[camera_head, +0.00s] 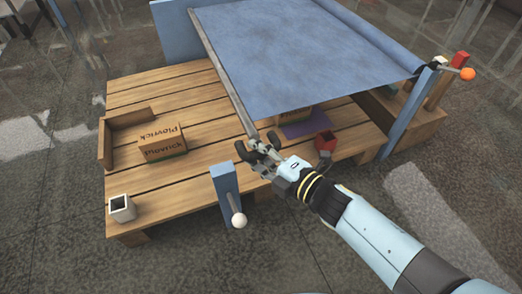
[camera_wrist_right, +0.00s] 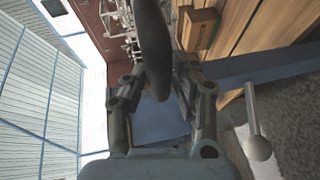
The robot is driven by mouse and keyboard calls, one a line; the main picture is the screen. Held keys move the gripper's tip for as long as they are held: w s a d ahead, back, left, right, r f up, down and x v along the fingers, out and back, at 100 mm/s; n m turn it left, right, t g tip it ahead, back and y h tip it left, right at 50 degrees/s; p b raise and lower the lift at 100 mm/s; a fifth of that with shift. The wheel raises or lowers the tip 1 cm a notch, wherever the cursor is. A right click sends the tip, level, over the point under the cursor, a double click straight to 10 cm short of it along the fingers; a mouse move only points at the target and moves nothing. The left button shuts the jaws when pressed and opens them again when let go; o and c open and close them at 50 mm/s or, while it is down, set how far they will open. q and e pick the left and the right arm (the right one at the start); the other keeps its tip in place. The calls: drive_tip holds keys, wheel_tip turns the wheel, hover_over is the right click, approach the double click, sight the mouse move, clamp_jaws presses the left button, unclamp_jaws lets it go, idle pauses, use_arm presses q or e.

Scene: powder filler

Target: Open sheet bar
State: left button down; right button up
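The blue sheet (camera_head: 300,60) is spread over the wooden platform, from a roll at the right to a thin bar (camera_head: 222,72) along its left edge. The bar slopes down to its near end, above the front of the platform. My right gripper (camera_head: 258,148) is at this near end, its dark fingers spread apart on either side of it. Contact between fingers and bar is unclear. My left gripper is not in view.
A blue post (camera_head: 225,182) with a white knob (camera_head: 239,220) stands at the platform's front edge. Another blue post (camera_head: 405,112) stands at the right. Cardboard boxes (camera_head: 163,142), a white cup (camera_head: 122,208) and a red container (camera_head: 325,142) are on the platform.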

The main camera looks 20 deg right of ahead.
drive_tip(key=shift+o, duration=1.3)
drive_tip(key=shift+d, duration=0.1)
drive_tip(key=shift+s+d, duration=0.1)
drive_tip(key=shift+d, duration=0.05)
drive_tip(key=v, duration=1.1)
drive_tip(key=shift+s, duration=0.3)
drive_tip(key=shift+r, duration=0.15)
